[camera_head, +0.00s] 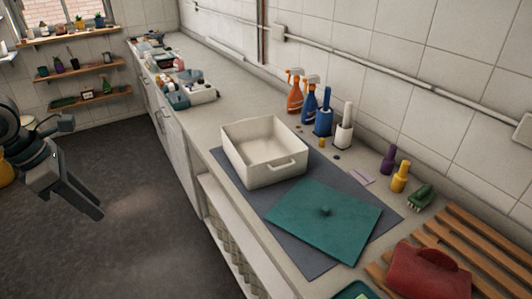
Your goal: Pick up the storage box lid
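My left gripper (99,214) hangs over the dark floor at the left, well apart from the lid and the counter. Its fingers point down to the right, and their gap does not show clearly. My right gripper is not in view.
Spray bottles (295,91) and brushes stand behind the box. Purple and yellow bottles (400,177) stand behind the lid. A red bag (428,272) lies on a wooden rack at the lower right. The floor left of the counter is clear.

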